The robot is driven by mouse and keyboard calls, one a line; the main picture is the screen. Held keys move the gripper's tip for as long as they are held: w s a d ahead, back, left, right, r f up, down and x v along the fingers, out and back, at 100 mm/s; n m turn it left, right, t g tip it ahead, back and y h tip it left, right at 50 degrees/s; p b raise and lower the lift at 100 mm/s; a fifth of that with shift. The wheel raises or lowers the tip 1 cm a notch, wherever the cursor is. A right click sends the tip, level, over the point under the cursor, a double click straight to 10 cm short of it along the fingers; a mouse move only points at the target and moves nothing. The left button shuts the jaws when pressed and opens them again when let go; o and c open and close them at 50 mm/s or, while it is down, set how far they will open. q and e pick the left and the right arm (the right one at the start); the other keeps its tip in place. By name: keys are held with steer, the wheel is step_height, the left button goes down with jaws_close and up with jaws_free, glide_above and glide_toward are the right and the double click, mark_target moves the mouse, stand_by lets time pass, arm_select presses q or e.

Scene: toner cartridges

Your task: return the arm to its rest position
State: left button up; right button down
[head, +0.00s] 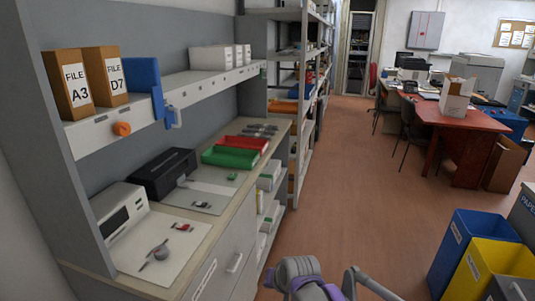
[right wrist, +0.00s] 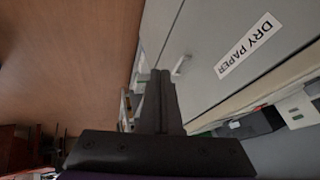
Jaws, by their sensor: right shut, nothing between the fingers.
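My right gripper (right wrist: 160,76) shows in the right wrist view with its dark fingers pressed together and nothing between them. It points along a grey cabinet front (right wrist: 215,45) that bears a "DRY PAPER" label (right wrist: 248,46). A gap to the cabinet cannot be judged from this view. In the head view, grey and purple links of my arm show at the bottom centre, over the floor to the right of the cabinet; no fingers can be made out there. My left gripper is not in view.
The counter (head: 222,217) at left holds a black printer (head: 163,174), a white device (head: 122,213), and green (head: 231,157) and red (head: 247,143) trays. A blue bin (head: 477,235) and yellow bin (head: 490,268) stand at lower right. The floor (head: 340,190) between is clear.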

steer(key=s+d+r+h+p, duration=0.1)
steer(key=s+d+p, duration=0.1)
steer(key=s+d, duration=0.3)
steer(key=s+d+r+n+h+p, duration=0.1)
steer(key=s+d, duration=0.5)
steer(key=s, duration=0.7)
steer(key=s+d+r+h+p, duration=0.1)
steer(key=s+d+r+p, duration=0.2)
steer(key=s+d, duration=0.3)
steer(key=s+p, duration=0.1)
steer(key=s, duration=0.2)
steer(key=shift+r+g+p, duration=0.25)
steer(key=shift+g+p, duration=0.05)
steer(key=shift+p, duration=0.1)
steer(key=shift+s, duration=0.1)
